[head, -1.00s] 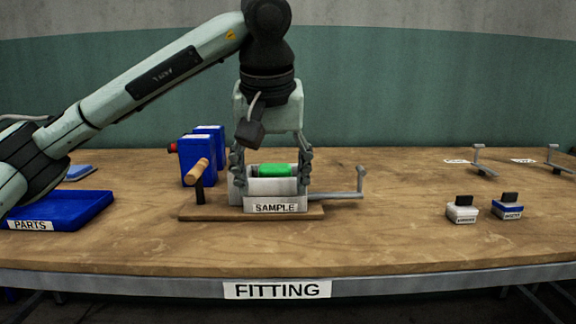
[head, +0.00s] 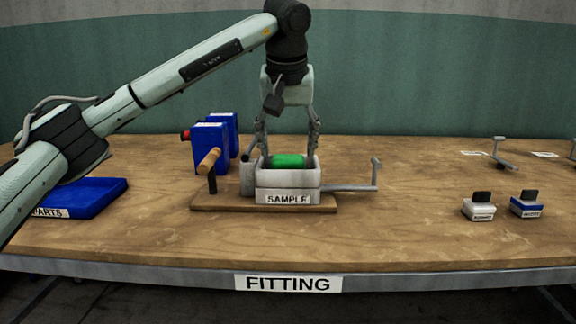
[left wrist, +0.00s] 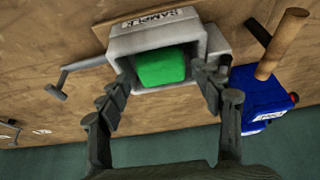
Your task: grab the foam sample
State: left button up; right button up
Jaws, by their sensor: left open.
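The green foam sample (head: 288,161) sits in the grey box labelled SAMPLE (head: 287,197) on a wooden board. My left gripper (head: 288,153) points down from above, open, with its fingers at either side of the foam's top near the box's rear. In the left wrist view, the foam (left wrist: 160,67) lies inside the box (left wrist: 153,40) between the two spread fingertips of the left gripper (left wrist: 162,74). I cannot tell whether either finger touches the foam. My right gripper is out of view.
A wooden-handled lever (head: 208,163) and blue units (head: 210,147) stand left of the box. A grey crank arm (head: 375,173) sticks out right. A blue parts tray (head: 92,198) lies left. Two small labelled blocks (head: 478,208) (head: 526,205) sit right, with bare tabletop between.

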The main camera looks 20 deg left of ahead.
aim_at(288, 158)
pick_arm(q)
jog(key=x, duration=0.3)
jog(key=shift+w, duration=0.3)
jog(key=c, duration=0.7)
jog(key=shift+o, duration=0.2)
